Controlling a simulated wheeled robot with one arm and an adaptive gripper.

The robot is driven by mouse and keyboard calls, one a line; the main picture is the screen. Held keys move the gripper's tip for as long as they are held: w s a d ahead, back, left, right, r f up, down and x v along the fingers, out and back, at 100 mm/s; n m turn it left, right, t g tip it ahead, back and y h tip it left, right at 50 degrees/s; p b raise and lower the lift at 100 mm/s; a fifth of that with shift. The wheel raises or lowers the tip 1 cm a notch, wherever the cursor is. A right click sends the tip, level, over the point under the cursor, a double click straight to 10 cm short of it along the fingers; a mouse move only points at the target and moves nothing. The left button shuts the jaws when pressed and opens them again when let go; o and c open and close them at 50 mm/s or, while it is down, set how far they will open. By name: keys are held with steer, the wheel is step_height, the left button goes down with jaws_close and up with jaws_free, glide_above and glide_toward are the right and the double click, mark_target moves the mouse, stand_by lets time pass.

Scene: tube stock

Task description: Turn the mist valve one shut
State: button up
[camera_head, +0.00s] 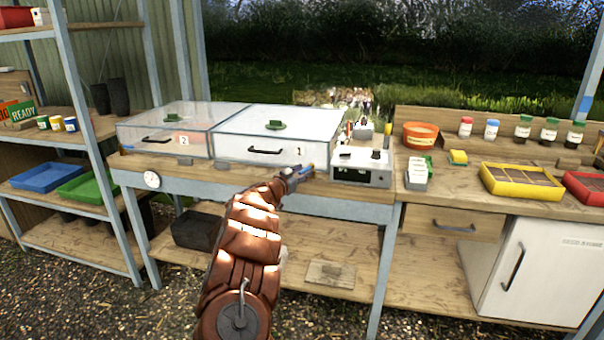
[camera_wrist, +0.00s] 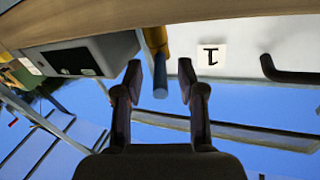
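A small fitting with a blue lever (camera_wrist: 160,78) and a yellow body (camera_wrist: 156,40) sits beside the label 1 (camera_wrist: 208,60); it appears to be mist valve one. In the head view a bit of its blue and yellow (camera_head: 309,167) shows at the front of box 1, mostly hidden by my gripper (camera_head: 297,172). In the wrist view, which is upside down, my gripper (camera_wrist: 160,82) is open. Its fingers stand on either side of the blue lever's end, with a gap showing on both sides. I cannot tell the valve's setting.
The clear-lidded box 1 (camera_head: 232,149) has a black handle (camera_head: 265,152) near my gripper. Box 2 (camera_head: 135,133) stands to its left. A grey control unit (camera_head: 344,160) with black knobs stands close on the right. The bench's front edge runs just below.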

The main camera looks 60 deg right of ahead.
jaws_close()
stand_by(0.4)
